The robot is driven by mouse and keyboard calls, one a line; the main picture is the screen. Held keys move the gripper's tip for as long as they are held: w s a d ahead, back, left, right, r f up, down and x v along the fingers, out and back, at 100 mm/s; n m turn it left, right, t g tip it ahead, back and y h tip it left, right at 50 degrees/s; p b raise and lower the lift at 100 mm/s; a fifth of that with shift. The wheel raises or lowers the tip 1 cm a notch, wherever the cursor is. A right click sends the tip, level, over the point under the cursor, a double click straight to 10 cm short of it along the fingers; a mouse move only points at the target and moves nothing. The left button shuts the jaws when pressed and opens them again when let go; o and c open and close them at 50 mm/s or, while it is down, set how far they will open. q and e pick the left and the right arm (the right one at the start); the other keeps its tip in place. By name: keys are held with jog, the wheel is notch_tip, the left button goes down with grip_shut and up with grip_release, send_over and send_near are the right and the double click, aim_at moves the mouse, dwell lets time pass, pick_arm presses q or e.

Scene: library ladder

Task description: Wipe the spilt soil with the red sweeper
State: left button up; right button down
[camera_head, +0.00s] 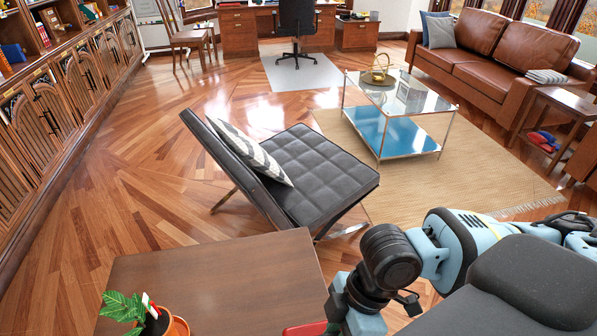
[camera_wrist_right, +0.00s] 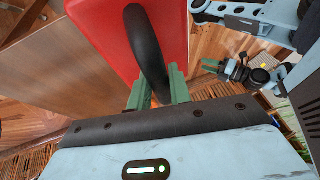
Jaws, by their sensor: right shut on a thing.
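The red sweeper (camera_wrist_right: 100,40) fills the upper middle of the right wrist view, with a black curved handle (camera_wrist_right: 146,40). My right gripper (camera_wrist_right: 158,92) is shut on this handle, its green fingers on either side. I cannot make out spilt soil in either view. My left gripper (camera_wrist_right: 213,66) appears small at the right of the wrist view; its jaws are too small to read. It is outside the head view.
A black lounge chair (camera_head: 325,178) stands just beyond the table. A glass coffee table (camera_head: 400,95) and a leather sofa (camera_head: 500,55) are farther off. Bookcases line the left.

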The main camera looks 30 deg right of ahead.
jog(key=w+d+r+m+t+h, duration=0.2)
jog(key=w+r+m+t, duration=0.3)
jog(key=w+r+m, duration=0.7)
jog(key=w+d+m, duration=0.1)
jog(key=w, duration=0.2)
jog(key=shift+d+r+m+h, duration=0.15)
jog(key=shift+r+m+h, duration=0.1)
jog(key=shift+m+h, duration=0.05)
jog(key=shift+s, duration=0.15)
